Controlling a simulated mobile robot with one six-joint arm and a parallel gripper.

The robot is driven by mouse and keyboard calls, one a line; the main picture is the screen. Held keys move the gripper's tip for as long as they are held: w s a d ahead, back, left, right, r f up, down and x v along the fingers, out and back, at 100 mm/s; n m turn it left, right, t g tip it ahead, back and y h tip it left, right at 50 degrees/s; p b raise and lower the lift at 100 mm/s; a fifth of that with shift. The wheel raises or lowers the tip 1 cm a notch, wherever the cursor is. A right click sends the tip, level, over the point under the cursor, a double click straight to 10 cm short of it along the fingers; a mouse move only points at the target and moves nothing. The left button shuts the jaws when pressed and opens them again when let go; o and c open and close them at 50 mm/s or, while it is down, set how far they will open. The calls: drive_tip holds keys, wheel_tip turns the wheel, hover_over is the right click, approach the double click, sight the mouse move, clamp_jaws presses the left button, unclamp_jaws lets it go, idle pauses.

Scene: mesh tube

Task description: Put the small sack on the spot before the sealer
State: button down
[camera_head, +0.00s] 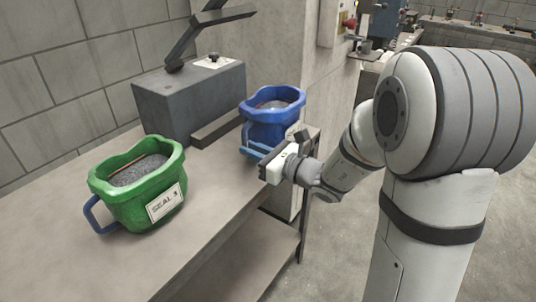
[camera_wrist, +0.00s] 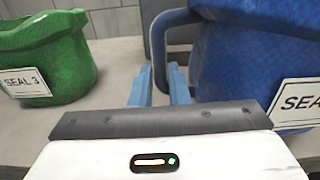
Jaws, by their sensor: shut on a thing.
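The blue sack (camera_head: 272,128) is at the right end of the bench, beside the sealer's front bar; whether it rests on the bench or hangs just above it, I cannot tell. It is open-topped with grey fill. In the wrist view the blue sack (camera_wrist: 250,62) stands on the right with a partly cut-off label. My gripper (camera_head: 257,151) is shut on its blue loop handle, which runs down between the light-blue fingers (camera_wrist: 160,85). The sealer (camera_head: 188,98) is a grey box with a raised dark arm. No marked spot is clearly visible.
A green sack (camera_head: 135,208) labelled SEAL 3 stands at the front left of the bench, with its handle on the left; the wrist view shows it too (camera_wrist: 55,60). Bare bench top (camera_head: 215,195) lies between the sacks. A concrete pillar (camera_head: 285,50) rises behind the blue sack.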

drive_tip(key=shift+x, duration=5.1)
drive_tip(key=shift+w+a+f, duration=0.1)
drive_tip(key=shift+w+f, duration=0.05)
drive_tip(key=shift+f+b, duration=0.75)
drive_tip(key=shift+f, duration=0.1)
